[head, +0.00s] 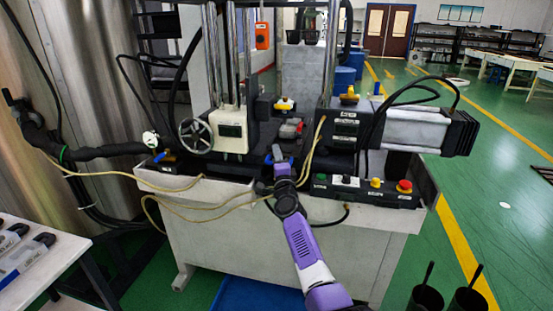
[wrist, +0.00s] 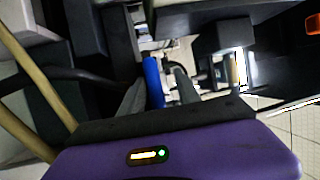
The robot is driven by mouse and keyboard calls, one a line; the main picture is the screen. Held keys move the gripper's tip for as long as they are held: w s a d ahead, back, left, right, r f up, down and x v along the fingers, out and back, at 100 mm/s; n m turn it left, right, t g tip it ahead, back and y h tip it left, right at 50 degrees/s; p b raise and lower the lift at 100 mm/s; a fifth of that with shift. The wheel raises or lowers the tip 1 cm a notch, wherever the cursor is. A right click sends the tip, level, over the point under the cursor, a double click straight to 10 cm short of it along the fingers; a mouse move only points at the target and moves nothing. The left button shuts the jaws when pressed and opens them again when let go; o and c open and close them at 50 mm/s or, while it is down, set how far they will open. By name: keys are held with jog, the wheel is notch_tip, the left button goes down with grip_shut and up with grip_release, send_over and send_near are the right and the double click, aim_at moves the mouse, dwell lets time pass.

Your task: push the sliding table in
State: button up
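The moulding machine (head: 215,215) stands in front of me in the head view. The sliding table seems to be the dark part (head: 262,140) in its middle bay, partly hidden by cables and fittings. My purple arm reaches up into this bay, and my gripper (head: 281,163) is at its front. In the wrist view, a blue upright handle-like piece (wrist: 153,82) stands between the grey fingers of my gripper (wrist: 158,95). The fingers are close beside it. I cannot tell whether they touch or clamp it, or how far in the table is.
A handwheel (head: 196,135) and pale box (head: 229,130) stand left of the bay. A button panel (head: 367,190) and motor (head: 418,128) are to the right. Loose yellow cables (head: 195,207) hang across the front, near my arm. A white side table (head: 45,255) is at lower left.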

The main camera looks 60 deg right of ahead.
jog(key=shift+a+f, duration=0.1)
dwell(0.3)
jog(key=p+v, duration=0.2)
jog(key=v, duration=0.5)
jog(key=shift+s+a+p, duration=0.25)
jog(key=shift+a+p, duration=0.05)
jog(key=shift+p, duration=0.05)
dwell(0.4)
